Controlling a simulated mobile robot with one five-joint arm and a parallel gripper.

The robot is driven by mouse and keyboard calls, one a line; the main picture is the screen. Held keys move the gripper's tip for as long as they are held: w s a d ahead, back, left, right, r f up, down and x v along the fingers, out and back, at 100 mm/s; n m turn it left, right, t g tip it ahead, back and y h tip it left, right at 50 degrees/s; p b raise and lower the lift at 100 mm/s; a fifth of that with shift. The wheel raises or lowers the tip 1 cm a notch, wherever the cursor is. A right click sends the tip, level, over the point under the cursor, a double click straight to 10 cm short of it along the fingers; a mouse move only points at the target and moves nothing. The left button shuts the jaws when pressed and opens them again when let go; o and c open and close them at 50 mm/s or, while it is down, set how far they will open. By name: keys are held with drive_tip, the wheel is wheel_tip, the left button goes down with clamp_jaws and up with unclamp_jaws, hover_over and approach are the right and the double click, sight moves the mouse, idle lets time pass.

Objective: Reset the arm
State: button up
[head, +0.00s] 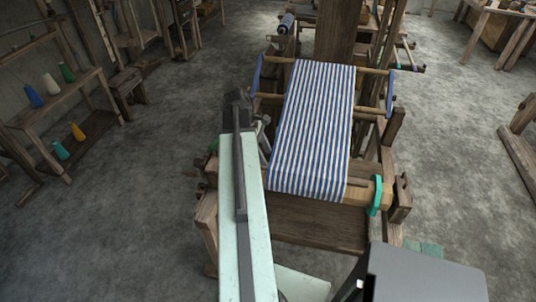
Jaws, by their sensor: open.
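My pale green arm reaches up from the bottom of the head view, along the left side of the wooden handloom (310,222). My gripper (264,128) shows small and partly hidden behind the arm's dark end joint, at the left edge of the striped cloth. It is open, and I see nothing held in it. I cannot tell whether it touches the loom. The blue and white striped cloth (312,125) is stretched flat over the loom, down to the front wooden roller.
A teal ring (375,195) sits around the roller's right end. A wooden shelf (50,105) with several coloured thread cones stands at the left. A wooden table (497,25) stands at the back right. The concrete floor (150,200) left of the loom is clear.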

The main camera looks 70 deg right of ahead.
drive_tip(key=p+v, duration=0.1)
drive_tip(key=v, duration=0.2)
drive_tip(key=shift+r+p, duration=0.2)
drive_tip(key=shift+p, duration=0.15)
drive_tip(key=shift+f, duration=0.1)
drive_tip(key=shift+w, duration=0.1)
drive_tip(key=w+a+n+t+h, duration=0.2)
drive_tip(key=w+a+n, duration=0.4)
drive_tip(key=w+a, duration=1.85)
drive_tip(key=w+a+f+m+t+y, duration=0.1)
drive_tip(key=w+a+m, duration=0.2)
drive_tip(key=a, duration=1.1)
drive_tip(key=w+a+f+m+t+y, duration=0.1)
drive_tip(key=w+a+m, duration=0.3)
drive_tip(key=a, duration=1.1)
drive_tip(key=shift+w+a+t+y, duration=0.3)
drive_tip(key=shift+w, duration=0.3)
